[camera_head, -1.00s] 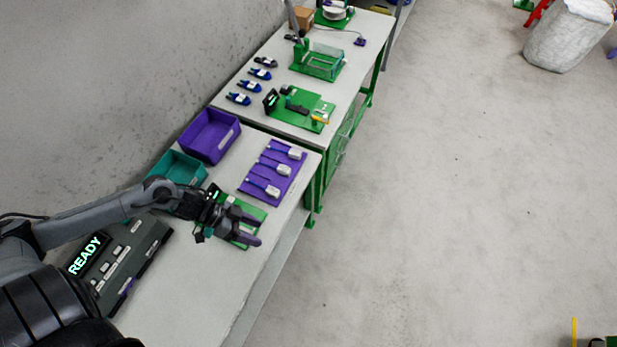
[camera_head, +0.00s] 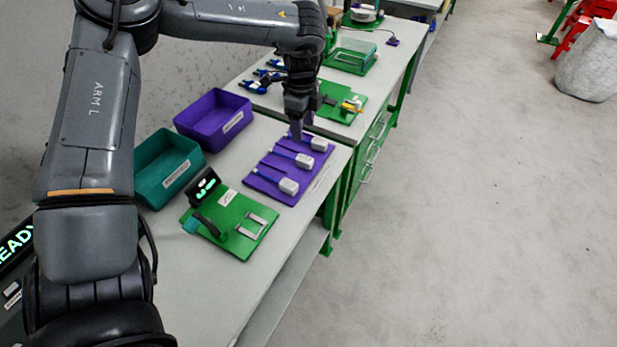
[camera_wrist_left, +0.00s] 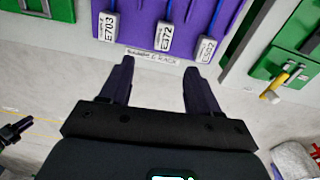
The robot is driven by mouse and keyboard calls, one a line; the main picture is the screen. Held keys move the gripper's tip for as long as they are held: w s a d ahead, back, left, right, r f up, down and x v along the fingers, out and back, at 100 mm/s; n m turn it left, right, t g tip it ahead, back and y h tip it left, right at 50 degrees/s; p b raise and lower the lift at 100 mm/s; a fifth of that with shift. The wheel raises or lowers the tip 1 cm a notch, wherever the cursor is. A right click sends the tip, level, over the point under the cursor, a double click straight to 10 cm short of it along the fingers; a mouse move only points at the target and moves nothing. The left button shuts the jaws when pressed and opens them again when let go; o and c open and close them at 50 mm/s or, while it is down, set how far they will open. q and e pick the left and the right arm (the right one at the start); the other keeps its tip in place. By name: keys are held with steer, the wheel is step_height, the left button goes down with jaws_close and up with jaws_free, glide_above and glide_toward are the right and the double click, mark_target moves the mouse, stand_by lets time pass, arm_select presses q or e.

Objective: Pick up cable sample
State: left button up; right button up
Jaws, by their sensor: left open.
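Three cable samples lie side by side on a purple rack (camera_head: 262,186). Each has a blue cable and a pale tagged end: a near one (camera_head: 289,186), a middle one (camera_head: 304,160) and a far one (camera_head: 319,144). In the left wrist view the tags read about E703 (camera_wrist_left: 108,27), E372 (camera_wrist_left: 164,36) and a less clear third (camera_wrist_left: 206,49). My left gripper (camera_head: 297,137) is open and empty, pointing down over the far part of the rack. In the wrist view its fingers (camera_wrist_left: 158,80) are apart, with the middle tag ahead between them.
A purple bin (camera_head: 209,128) and a teal bin (camera_head: 166,178) stand left of the rack. A green fixture board (camera_head: 241,232) with a small display lies nearer. Another green board (camera_head: 340,103) and a clear-walled green box (camera_head: 352,56) are farther back.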

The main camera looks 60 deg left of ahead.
arm_select(q)
steer(key=f, duration=0.1)
steer(key=b, duration=0.3)
glide_above(304, 158)
steer(key=f, duration=0.6)
steer(key=shift+s+d+f, duration=0.1)
steer(key=shift+d+f, duration=0.1)
steer(key=shift+d, duration=0.05)
steer(key=shift+a+f+b, duration=0.15)
steer(key=shift+f+b, duration=0.3)
steer(key=shift+f, duration=0.8)
steer(key=shift+a+f+b, duration=0.1)
steer(key=shift+f+b, duration=0.3)
steer(key=shift+f, duration=0.85)
arm_select(e)
step_height(304, 158, down, 6)
steer(key=shift+r, duration=0.2)
arm_select(q)
steer(key=shift+c, duration=0.2)
jaws_close()
steer(key=shift+r, duration=0.2)
